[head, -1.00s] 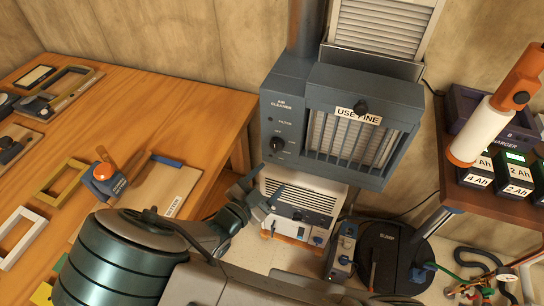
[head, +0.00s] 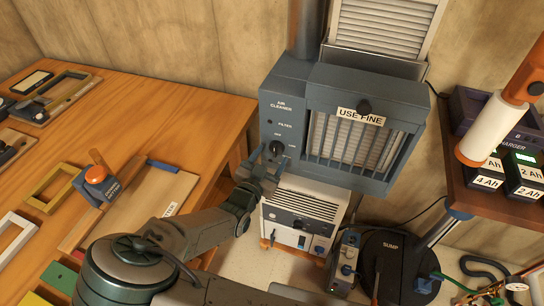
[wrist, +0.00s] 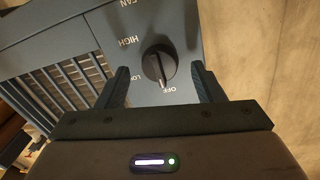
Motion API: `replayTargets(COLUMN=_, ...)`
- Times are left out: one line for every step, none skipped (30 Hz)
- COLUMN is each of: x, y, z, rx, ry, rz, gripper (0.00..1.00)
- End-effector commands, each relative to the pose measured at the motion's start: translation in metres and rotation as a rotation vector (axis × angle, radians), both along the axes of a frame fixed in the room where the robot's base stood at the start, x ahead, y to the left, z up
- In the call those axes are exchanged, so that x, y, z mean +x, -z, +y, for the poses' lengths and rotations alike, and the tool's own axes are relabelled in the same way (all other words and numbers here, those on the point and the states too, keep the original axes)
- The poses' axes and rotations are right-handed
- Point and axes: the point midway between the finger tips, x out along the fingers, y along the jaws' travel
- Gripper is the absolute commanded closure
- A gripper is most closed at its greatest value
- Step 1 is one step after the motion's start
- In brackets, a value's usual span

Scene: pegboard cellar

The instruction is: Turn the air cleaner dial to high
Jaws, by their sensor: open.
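The air cleaner (head: 283,103) is a blue-grey box on the wall in the head view. Its black dial (head: 277,148) is on the narrow panel left of the grille. In the wrist view the round dial (wrist: 158,66) has a raised grip with a white line, which points toward the OFF label (wrist: 168,90). My gripper (head: 268,168) is open just below and in front of the dial. In the wrist view its fingers (wrist: 160,70) stand on both sides of the dial, apart from it.
A white heater-like unit (head: 303,208) stands below the air cleaner. A wooden bench (head: 150,105) with frames and a blue-orange tool is at left. A shelf with chargers (head: 500,165) is at right. A black sump lid (head: 390,262) lies on the floor.

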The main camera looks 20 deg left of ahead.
Motion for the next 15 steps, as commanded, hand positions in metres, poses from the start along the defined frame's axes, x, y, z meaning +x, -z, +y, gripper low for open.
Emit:
replayTargets(x=0.0061, y=0.0007, z=-0.0016, rx=0.000, ry=0.001, rz=-0.001, gripper=0.38)
replayTargets(x=0.0086, y=0.0006, z=-0.0019, rx=0.000, ry=0.001, rz=0.000, gripper=0.38)
replayTargets(x=0.0112, y=0.0003, z=-0.0021, rx=0.000, ry=0.001, rz=0.000, gripper=0.38)
replayTargets(x=0.0127, y=0.0002, z=-0.0023, rx=0.000, ry=0.000, rz=0.000, gripper=0.38)
replayTargets(x=0.0138, y=0.0002, z=-0.0024, rx=0.000, ry=0.000, rz=0.000, gripper=0.38)
replayTargets(x=0.0149, y=0.0000, z=-0.0024, rx=0.000, ry=0.000, rz=0.000, gripper=0.38)
replayTargets(x=0.0154, y=0.0000, z=-0.0025, rx=0.000, ry=-0.001, rz=0.000, gripper=0.38)
replayTargets(x=0.0158, y=-0.0001, z=-0.0025, rx=0.000, ry=-0.001, rz=0.000, gripper=0.38)
replayTargets(x=0.0160, y=-0.0001, z=-0.0025, rx=0.000, ry=-0.001, rz=0.001, gripper=0.38)
replayTargets(x=0.0160, y=-0.0002, z=-0.0025, rx=0.000, ry=-0.001, rz=0.001, gripper=0.38)
replayTargets(x=0.0159, y=-0.0002, z=-0.0025, rx=0.000, ry=-0.001, rz=0.001, gripper=0.38)
replayTargets(x=0.0159, y=-0.0002, z=-0.0026, rx=0.000, ry=-0.001, rz=0.001, gripper=0.38)
replayTargets(x=0.0159, y=-0.0002, z=-0.0026, rx=0.000, ry=0.000, rz=0.001, gripper=0.38)
replayTargets(x=0.0158, y=-0.0002, z=-0.0026, rx=0.000, ry=0.000, rz=0.001, gripper=0.38)
replayTargets(x=0.0158, y=-0.0002, z=-0.0027, rx=0.000, ry=0.000, rz=0.001, gripper=0.47)
